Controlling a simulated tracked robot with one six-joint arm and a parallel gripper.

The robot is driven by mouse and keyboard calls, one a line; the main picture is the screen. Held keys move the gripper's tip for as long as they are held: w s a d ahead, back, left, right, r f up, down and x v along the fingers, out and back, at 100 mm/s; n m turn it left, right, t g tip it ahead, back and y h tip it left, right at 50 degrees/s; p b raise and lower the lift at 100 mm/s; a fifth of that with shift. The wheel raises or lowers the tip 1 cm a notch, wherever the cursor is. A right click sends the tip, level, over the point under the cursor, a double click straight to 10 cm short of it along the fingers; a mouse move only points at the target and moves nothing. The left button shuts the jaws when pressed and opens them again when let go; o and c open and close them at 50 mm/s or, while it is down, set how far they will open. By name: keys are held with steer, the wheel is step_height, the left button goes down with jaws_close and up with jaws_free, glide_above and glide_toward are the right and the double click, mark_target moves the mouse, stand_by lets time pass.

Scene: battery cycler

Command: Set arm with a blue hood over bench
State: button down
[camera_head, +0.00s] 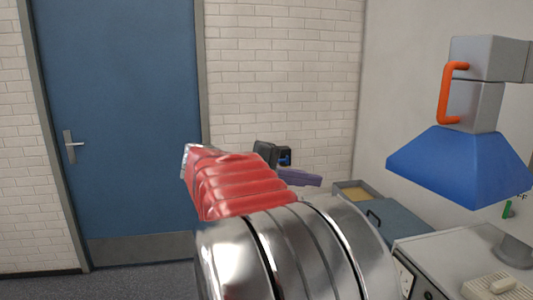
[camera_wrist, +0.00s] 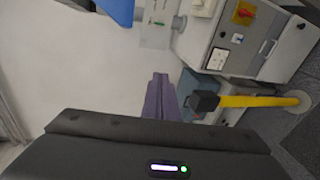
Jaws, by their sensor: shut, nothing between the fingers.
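The blue hood (camera_head: 460,165) hangs at the right in the head view, on a grey jointed arm (camera_head: 474,100) with an orange handle (camera_head: 443,95). The hood is above the grey-white bench (camera_head: 440,258) at lower right. A blue edge at the top of the wrist view (camera_wrist: 113,9) looks like part of the hood. My gripper (camera_head: 318,181) has purple fingers and is to the left of the hood, apart from it and from the handle. Its fingers (camera_wrist: 159,77) are together and hold nothing in the wrist view.
A blue door (camera_head: 120,120) is at the left in a white brick wall. A blue-topped unit (camera_head: 385,222) and an open box (camera_head: 355,190) lie beyond the bench. The wrist view shows a yellow post (camera_wrist: 260,101) and a grey cabinet (camera_wrist: 225,60) with a red-and-yellow switch (camera_wrist: 244,13).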

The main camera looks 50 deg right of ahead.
steer(key=s+d+r+m+g, duration=0.2)
steer(key=d+r+g, duration=0.2)
steer(key=d+r, duration=0.1)
steer(key=shift+m, duration=0.3)
steer(key=s+d, duration=0.4)
steer(key=s, duration=0.6)
steer(key=shift+s+d, duration=0.25)
steer(key=shift+s, duration=0.1)
steer(key=shift+a, duration=0.15)
